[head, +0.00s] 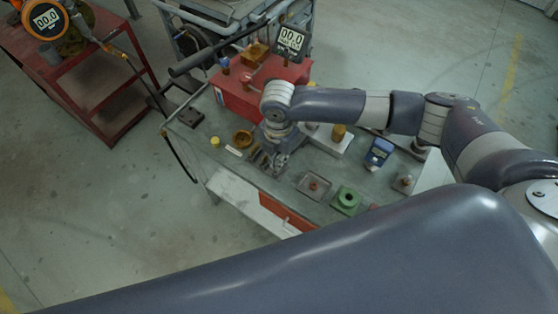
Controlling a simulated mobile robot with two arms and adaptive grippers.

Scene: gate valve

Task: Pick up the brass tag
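My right gripper (270,162) points down over the front left part of the grey workbench (232,171). It is small and dark here, and I cannot tell whether its fingers are apart or hold anything. I cannot pick out the brass tag for certain. A round brass-coloured piece (243,138) lies on the bench just left of the gripper. A small shallow tray (302,185) with a reddish-brown piece (313,186) in it stands to the gripper's right. My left gripper is out of view.
A red box (238,100) stands behind the gripper, with a digital gauge (291,40) above it. A green block (346,200) and a blue meter (379,152) are to the right. A yellow piece (215,141) lies left. A red cart (98,100) stands apart at far left.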

